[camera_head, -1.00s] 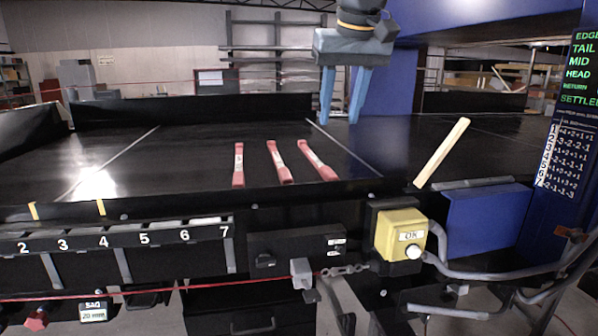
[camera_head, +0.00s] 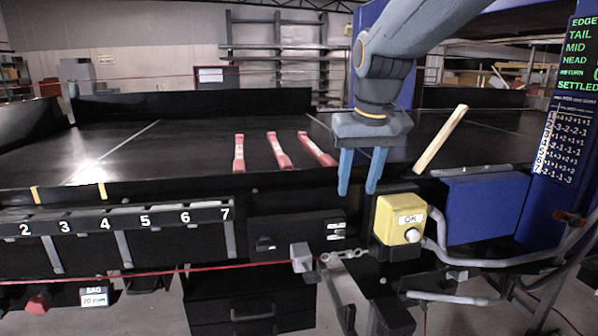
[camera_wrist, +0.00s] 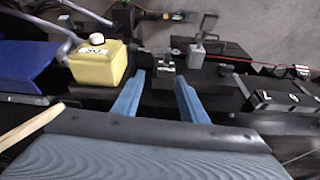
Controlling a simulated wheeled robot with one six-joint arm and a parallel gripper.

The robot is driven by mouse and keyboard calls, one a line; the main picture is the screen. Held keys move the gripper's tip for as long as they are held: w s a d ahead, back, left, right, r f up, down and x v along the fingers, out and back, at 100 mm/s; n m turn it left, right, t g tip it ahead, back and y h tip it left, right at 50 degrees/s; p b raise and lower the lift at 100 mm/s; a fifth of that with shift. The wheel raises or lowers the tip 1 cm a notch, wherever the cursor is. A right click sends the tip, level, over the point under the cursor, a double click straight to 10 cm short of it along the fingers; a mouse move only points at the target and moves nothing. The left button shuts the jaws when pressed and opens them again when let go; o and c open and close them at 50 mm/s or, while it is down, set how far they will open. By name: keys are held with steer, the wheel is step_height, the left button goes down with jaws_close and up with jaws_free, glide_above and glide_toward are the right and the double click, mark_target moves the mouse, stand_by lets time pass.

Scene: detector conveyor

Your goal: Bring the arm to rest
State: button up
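My gripper (camera_head: 358,190) hangs pointing down from my blue-grey arm, just in front of the conveyor's front edge in the head view. It is left of the yellow OK box (camera_head: 400,226). Its two blue fingers are apart with nothing between them. In the wrist view my gripper (camera_wrist: 158,92) also shows open and empty, with the yellow box (camera_wrist: 98,62) to its left.
Three red-and-white pieces (camera_head: 279,150) lie on the black conveyor (camera_head: 200,145). A wooden stick (camera_head: 441,138) leans at the right, above a blue panel (camera_head: 487,208). Numbered slots (camera_head: 145,220) line the front left. A red cord (camera_head: 150,274) runs below them. A display board (camera_head: 575,90) stands far right.

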steer(key=s+d+f+b, duration=0.2)
steer(key=s+f, duration=0.3)
steer(key=f, duration=0.4)
steer(key=s+d+f+m+g+b, duration=0.1)
steer(key=s+f, duration=0.4)
steer(key=f, duration=0.5)
steer(key=s+d+f+g+b, duration=0.1)
steer(key=s+d+f+b, duration=0.2)
steer(key=f, duration=0.7)
steer(key=shift+s+d+f+m, duration=0.25)
steer(key=shift+s+d, duration=0.45)
steer(key=shift+s, duration=0.4)
steer(key=shift+r, duration=0.1)
steer(key=shift+c, duration=1)
steer(key=shift+a, duration=0.15)
